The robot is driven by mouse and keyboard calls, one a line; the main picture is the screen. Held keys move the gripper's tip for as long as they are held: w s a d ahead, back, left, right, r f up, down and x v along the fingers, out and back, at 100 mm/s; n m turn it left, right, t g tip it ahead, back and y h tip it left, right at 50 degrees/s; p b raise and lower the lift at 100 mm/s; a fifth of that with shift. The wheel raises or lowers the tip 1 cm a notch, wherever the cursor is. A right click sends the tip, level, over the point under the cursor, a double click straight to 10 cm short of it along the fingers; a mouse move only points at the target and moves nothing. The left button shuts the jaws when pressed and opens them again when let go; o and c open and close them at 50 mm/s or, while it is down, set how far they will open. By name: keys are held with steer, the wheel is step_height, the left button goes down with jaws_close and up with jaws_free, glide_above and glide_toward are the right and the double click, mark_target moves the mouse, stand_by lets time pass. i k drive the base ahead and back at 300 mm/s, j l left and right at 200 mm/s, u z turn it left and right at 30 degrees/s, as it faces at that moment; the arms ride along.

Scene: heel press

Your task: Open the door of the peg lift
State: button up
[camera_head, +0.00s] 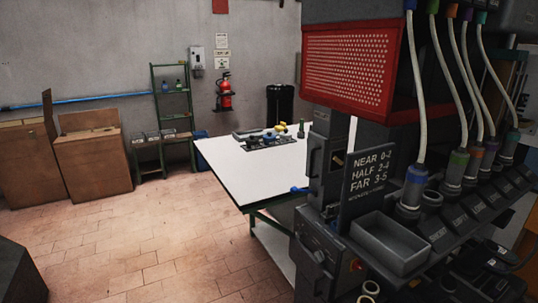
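A large dark machine with a red perforated panel (350,65) fills the right side. On its left edge is a narrow dark upright cabinet (322,165) with a vertical bar handle on its left side; it may be the peg lift, but I cannot tell for certain. Its front looks closed. A lower dark box (318,262) with a handle and a small knob stands below it. I cannot see my gripper.
A white-topped table (245,170) holding tools stands left of the machine. An open grey tray (390,243) and a sign (369,178) are on the machine's front. Brown cartons (92,160) and a green shelf (172,110) line the wall. The tiled floor (150,245) at left is mostly clear.

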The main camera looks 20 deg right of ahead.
mark_target(317, 146)
steer(key=i+j+u, duration=0.1)
steer(key=i+j, duration=0.15)
steer(key=i, duration=0.2)
steer(key=i+j+u, duration=0.1)
steer(key=i+j, duration=0.15)
steer(key=i, duration=0.25)
steer(key=i+j+u, duration=0.1)
steer(key=i, duration=0.35)
steer(key=j, duration=0.1)
